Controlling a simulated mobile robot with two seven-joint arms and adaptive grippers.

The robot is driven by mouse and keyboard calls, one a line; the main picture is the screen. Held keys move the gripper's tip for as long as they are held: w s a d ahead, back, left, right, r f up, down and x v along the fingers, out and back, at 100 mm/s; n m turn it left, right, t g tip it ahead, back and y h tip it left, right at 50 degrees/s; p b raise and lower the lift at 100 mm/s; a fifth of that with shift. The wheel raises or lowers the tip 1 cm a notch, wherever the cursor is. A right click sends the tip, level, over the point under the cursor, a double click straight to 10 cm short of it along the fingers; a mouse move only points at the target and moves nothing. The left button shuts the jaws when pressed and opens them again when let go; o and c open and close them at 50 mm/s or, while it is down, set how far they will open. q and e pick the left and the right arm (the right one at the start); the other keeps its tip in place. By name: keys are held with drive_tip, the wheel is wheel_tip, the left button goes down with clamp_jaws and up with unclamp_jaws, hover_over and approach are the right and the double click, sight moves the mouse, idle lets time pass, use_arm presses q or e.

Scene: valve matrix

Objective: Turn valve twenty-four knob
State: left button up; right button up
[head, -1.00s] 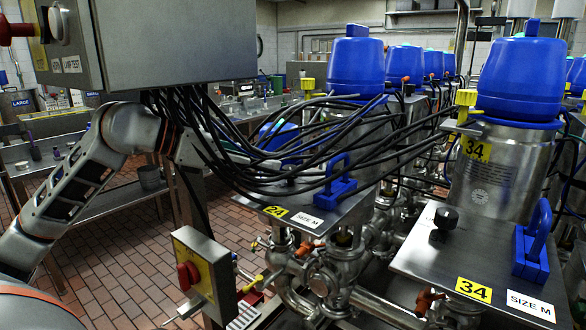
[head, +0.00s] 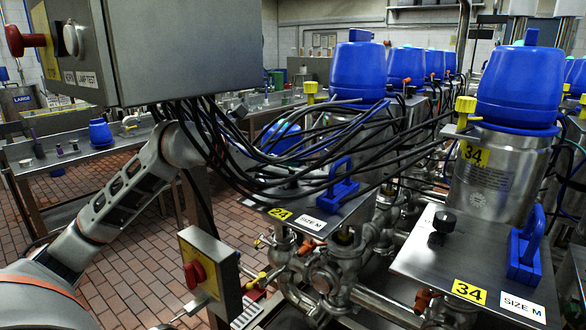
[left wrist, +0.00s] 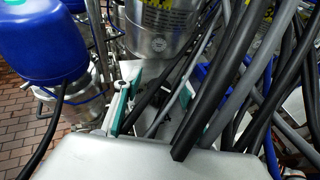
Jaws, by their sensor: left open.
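The valve 24 station has a steel plate (head: 345,214) with a yellow "24" label (head: 281,213), a "SIZE M" label (head: 311,223) and a blue handle (head: 338,186). Black cables cross over its left part, and I cannot make out its knob clearly. My left arm comes in from the left and passes behind the cables, which hide its gripper in the head view. In the left wrist view my left gripper (left wrist: 152,102) is open, its teal-lined fingers apart, with cables across and beside the right finger. I see nothing held. My right gripper is not in view.
A grey control box (head: 190,50) hangs at upper left, its cable bundle (head: 255,150) running right. The valve 34 plate (head: 420,255) with a black knob (head: 444,221) is at right. A small switch box (head: 211,272) stands below. Brick floor is open at left.

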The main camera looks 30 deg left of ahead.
use_arm(q)
drive_tip(key=shift+c, duration=0.4)
drive_tip(key=c, duration=1)
drive_tip(key=shift+c, duration=0.2)
drive_tip(key=shift+f+y, duration=0.1)
drive_tip(key=shift+y, duration=0.2)
drive_tip(key=shift+n+t+y, duration=0.3)
drive_tip(key=shift+n+y, duration=0.2)
drive_tip(key=shift+n, duration=0.2)
drive_tip(key=o, duration=1.1)
